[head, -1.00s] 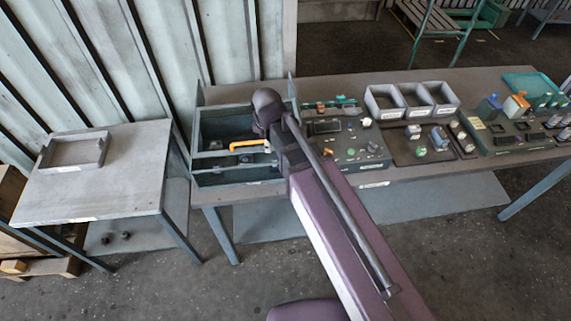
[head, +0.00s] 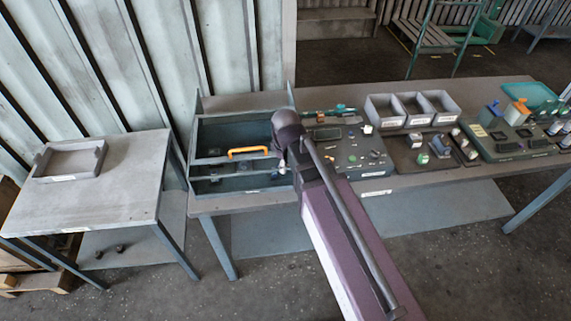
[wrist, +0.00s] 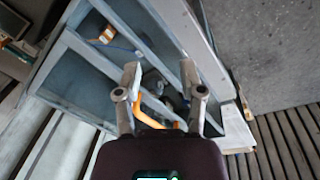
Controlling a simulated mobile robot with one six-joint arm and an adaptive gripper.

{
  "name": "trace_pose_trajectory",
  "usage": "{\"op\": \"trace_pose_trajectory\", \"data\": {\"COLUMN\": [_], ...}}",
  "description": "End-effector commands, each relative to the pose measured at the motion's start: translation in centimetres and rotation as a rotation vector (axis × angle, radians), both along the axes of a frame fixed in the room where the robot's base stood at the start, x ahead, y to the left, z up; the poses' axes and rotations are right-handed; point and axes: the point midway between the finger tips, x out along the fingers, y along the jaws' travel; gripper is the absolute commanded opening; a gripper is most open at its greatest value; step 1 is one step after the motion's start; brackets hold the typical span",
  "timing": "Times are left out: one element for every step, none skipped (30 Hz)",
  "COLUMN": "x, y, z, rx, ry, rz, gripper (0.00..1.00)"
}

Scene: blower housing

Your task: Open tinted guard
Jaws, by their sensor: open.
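The blower housing (head: 203,131) is a grey-blue open-topped box at the left end of the long bench. A dark tinted panel, which looks like the guard (head: 225,137), lies within its frame, with an orange handle (head: 248,151) along its near edge. My gripper (wrist: 160,75) is open over the housing, its two fingers apart. In the wrist view an orange bar (wrist: 150,119) passes low between the fingers; I see no clear contact. Another orange piece (wrist: 106,36) shows at upper left there. In the head view my wrist hides the housing's right side.
Right of the housing stand a dark control panel (head: 345,150), three grey bins (head: 385,110) and boxes with coloured parts. A smaller table (head: 95,195) with a shallow grey tray (head: 68,160) stands at left. A corrugated wall (head: 100,60) rises behind.

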Motion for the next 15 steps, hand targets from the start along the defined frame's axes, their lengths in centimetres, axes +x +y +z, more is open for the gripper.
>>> {"op": "trace_pose_trajectory", "data": {"x": [0.0, 0.0, 0.0, 0.0, 0.0, 0.0, 0.1, 0.1, 0.2, 0.3, 0.4, 0.6, 0.7, 0.9, 1.1], "y": [0.0, 0.0, 0.0, 0.0, 0.1, 0.1, 0.2, 0.3, 0.5, 0.7, 0.9, 1.2, 1.5, 1.9, 2.4], "z": [0.0, 0.0, 0.0, 0.0, 0.1, 0.1, 0.3, 0.4, 0.6, 0.9, 1.1, 1.6, 1.9, 2.3, 3.0], "rx": [0.000, 0.000, 0.000, 0.000, 0.000, -0.001, 0.000, -0.001, -0.001, -0.002, -0.003, -0.004, -0.005, -0.006, -0.008], "ry": [0.000, 0.000, 0.000, 0.000, 0.000, 0.000, -0.001, -0.001, -0.003, -0.003, -0.004, -0.007, -0.008, -0.010, -0.013], "rz": [0.000, 0.001, 0.001, 0.001, 0.002, 0.005, 0.008, 0.012, 0.020, 0.029, 0.038, 0.053, 0.067, 0.084, 0.107], "gripper": [0.51, 0.51, 0.51, 0.51, 0.51, 0.51, 0.51, 0.51, 0.51, 0.51, 0.51, 0.51, 0.51, 0.51, 0.51]}}
